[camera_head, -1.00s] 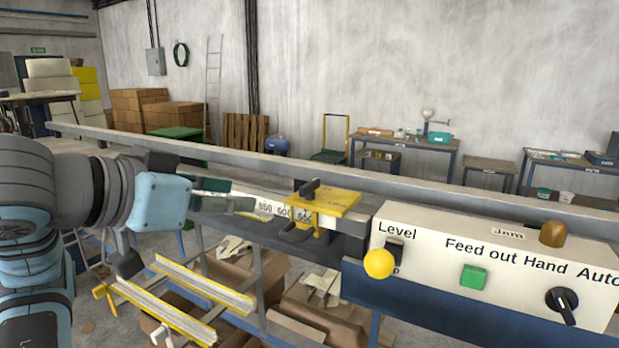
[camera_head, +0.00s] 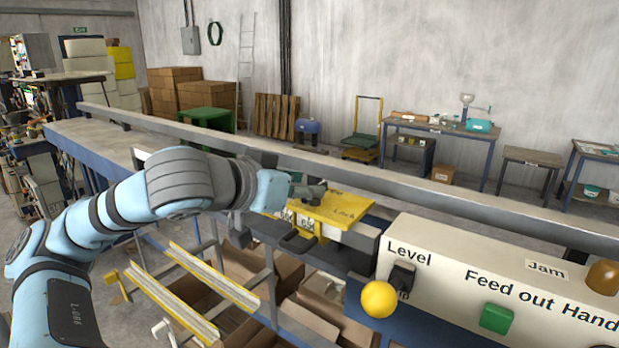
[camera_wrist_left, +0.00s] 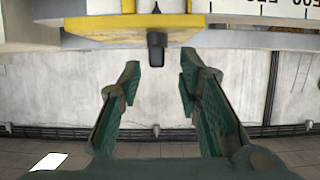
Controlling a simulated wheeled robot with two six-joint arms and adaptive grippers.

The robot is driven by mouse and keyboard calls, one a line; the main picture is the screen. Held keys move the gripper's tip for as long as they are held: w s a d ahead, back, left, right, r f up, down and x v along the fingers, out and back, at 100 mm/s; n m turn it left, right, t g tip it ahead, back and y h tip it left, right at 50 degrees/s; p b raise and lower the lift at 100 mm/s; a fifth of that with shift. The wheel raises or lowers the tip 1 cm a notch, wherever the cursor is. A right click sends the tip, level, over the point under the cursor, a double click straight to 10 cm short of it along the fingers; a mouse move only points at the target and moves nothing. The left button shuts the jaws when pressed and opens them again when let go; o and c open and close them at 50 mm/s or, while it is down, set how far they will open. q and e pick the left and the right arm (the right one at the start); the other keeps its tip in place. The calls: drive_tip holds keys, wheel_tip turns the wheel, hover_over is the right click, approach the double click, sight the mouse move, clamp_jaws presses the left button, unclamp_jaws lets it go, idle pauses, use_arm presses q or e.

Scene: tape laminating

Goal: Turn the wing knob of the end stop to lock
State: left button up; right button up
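The yellow end stop (camera_head: 340,210) sits on the rail beside the number scale, with lettering on its top plate that looks like "Lock". My left gripper (camera_head: 312,193) is at the left part of the end stop and covers the place of its dark wing knob. In the left wrist view the gripper (camera_wrist_left: 160,65) is open, with two green fingers apart. A dark knob-like piece (camera_wrist_left: 157,50) juts from the yellow end stop (camera_wrist_left: 110,30) between the fingertip lines, apart from both fingers. The knob's angle is hard to tell. My right gripper is not in view.
A control box (camera_head: 490,270) with a yellow ball knob (camera_head: 379,299) and a green button (camera_head: 496,318) stands right of the end stop. A long grey rail (camera_head: 400,187) runs behind. Yellow-edged bars (camera_head: 215,280) and open cardboard boxes (camera_head: 255,325) lie below in front.

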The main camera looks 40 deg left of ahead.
use_arm(q)
drive_tip(key=x, duration=0.3)
drive_tip(key=shift+d+r+p, duration=0.1)
drive_tip(key=shift+p, duration=0.3)
drive_tip(key=shift+s, duration=0.25)
drive_tip(key=shift+c, duration=0.8)
clamp_jaws()
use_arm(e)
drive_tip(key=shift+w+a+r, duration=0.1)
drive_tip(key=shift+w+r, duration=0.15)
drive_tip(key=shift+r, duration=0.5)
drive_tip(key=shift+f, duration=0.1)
